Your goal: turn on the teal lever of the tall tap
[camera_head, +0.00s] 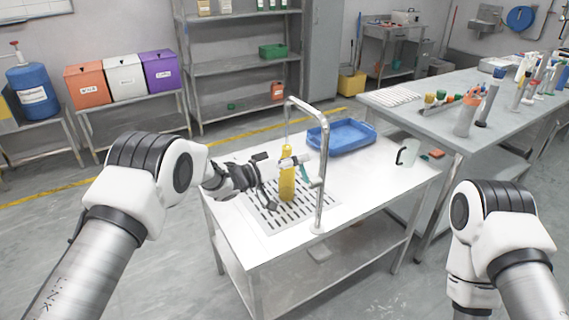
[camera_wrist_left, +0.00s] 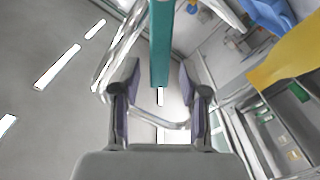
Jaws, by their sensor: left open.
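The tall tap (camera_head: 322,160) is a shiny metal pipe with a bent top, standing at the front of the white table. Its teal lever (camera_head: 305,174) shows beside the pipe, partly hidden. In the left wrist view, the teal lever (camera_wrist_left: 162,45) hangs between the two fingertips, with a gap on each side. My left gripper (camera_head: 267,181) is open, left of the tap and beside a yellow bottle (camera_head: 287,178); it also shows in the left wrist view (camera_wrist_left: 160,78). My right gripper is out of view.
The yellow bottle stands on the slotted drain grate (camera_head: 262,218), close to my left gripper. A blue tray (camera_head: 342,139) lies behind the tap. The table front right of the tap is clear.

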